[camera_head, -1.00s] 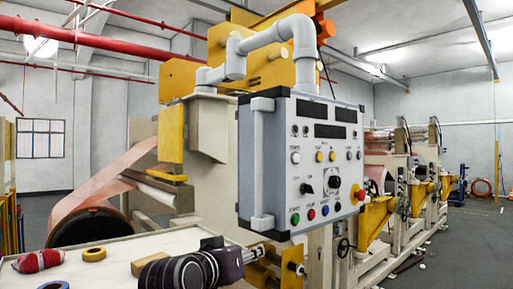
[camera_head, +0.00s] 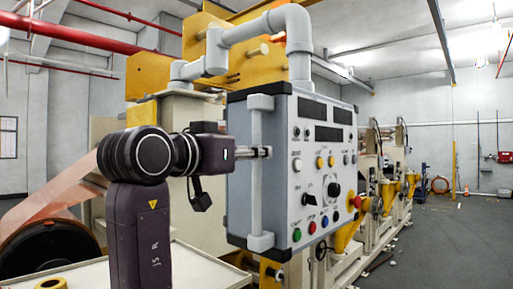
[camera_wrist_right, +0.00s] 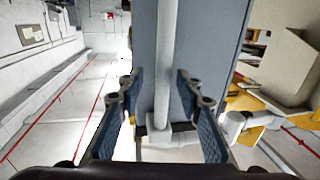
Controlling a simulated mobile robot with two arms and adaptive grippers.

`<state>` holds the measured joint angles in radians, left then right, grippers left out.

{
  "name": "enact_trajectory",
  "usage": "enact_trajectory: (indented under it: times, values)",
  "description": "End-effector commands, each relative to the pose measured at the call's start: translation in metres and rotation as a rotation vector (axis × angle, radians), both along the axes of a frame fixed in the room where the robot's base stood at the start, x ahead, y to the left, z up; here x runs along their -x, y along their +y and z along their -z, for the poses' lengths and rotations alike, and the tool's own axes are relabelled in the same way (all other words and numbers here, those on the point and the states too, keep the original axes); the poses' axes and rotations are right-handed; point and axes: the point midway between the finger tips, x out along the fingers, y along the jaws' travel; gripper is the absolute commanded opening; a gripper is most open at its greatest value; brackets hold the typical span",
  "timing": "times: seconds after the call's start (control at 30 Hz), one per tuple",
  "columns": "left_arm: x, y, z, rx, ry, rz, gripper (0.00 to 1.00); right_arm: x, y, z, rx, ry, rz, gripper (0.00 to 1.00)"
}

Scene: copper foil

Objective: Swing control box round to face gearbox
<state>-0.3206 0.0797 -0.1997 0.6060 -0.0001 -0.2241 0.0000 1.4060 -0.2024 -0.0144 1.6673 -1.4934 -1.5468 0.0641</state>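The control box (camera_head: 318,205) is a grey cabinet hanging from a grey pipe arm (camera_head: 255,32). Its panel of knobs, buttons and dark displays faces toward me and to the right. A light grey vertical handle (camera_head: 257,195) runs along its left edge. My right gripper (camera_head: 262,152) is at the handle's upper middle. In the right wrist view, the handle (camera_wrist_right: 166,60) stands between the parted fingers of the right gripper (camera_wrist_right: 158,88), with gaps on both sides. The gearbox cannot be identified with certainty. My left gripper is not in view.
A beige and yellow machine (camera_head: 160,105) stands behind the box. A copper foil roll (camera_head: 48,240) is at the left. A pale tabletop (camera_head: 195,262) lies below my arm, with a yellow ring (camera_head: 50,284) on it. Open floor (camera_head: 450,245) lies to the right.

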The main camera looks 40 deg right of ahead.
Motion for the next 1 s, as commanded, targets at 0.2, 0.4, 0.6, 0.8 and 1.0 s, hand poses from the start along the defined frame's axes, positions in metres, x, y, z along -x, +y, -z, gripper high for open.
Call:
enact_trajectory:
  times: [0.2, 0.4, 0.6, 0.8, 1.0]
  values:
    - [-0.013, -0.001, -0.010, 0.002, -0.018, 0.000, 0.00, -0.007, -0.025, -0.001, -0.001, 0.001, 0.001, 0.33]
    - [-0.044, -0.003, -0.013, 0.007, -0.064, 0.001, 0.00, -0.009, -0.030, 0.001, 0.000, 0.000, -0.001, 0.33]
    - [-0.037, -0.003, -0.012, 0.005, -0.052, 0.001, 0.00, -0.009, -0.029, 0.001, 0.000, 0.001, -0.001, 0.26]
    - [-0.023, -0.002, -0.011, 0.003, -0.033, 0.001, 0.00, -0.009, -0.029, 0.001, 0.000, 0.001, -0.001, 0.04]
    - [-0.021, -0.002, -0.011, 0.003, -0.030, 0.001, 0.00, -0.009, -0.029, 0.000, 0.000, 0.001, -0.001, 0.00]
